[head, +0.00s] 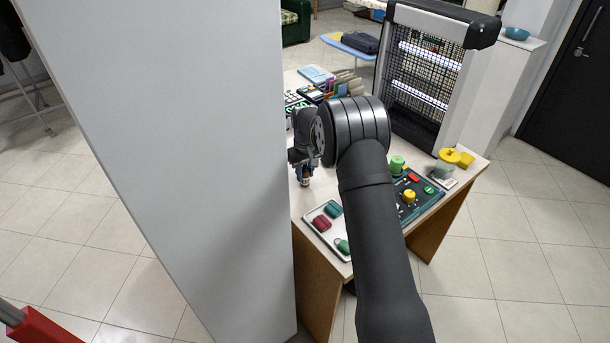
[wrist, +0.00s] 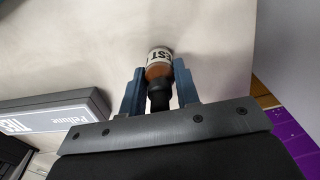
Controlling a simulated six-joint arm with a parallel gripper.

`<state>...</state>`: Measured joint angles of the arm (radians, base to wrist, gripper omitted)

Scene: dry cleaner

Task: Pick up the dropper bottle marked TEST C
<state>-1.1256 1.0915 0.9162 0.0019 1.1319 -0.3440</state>
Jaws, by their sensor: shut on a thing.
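An amber dropper bottle (wrist: 158,73) with a black top and a white label is between the two blue fingers of my gripper (wrist: 160,88) in the wrist view. The label shows "EST"; the letter after it is out of sight. My gripper is shut on the bottle near its black top. In the head view my gripper (head: 303,174) is over the left part of the table (head: 318,192), beside the grey panel, with a small part of the bottle (head: 305,181) showing below it. I cannot tell whether the bottle touches the table.
A tall grey panel (head: 190,150) stands close on the left. A lit mesh-fronted unit (head: 420,75) stands behind. A dark box (wrist: 55,115) lies left of my gripper.

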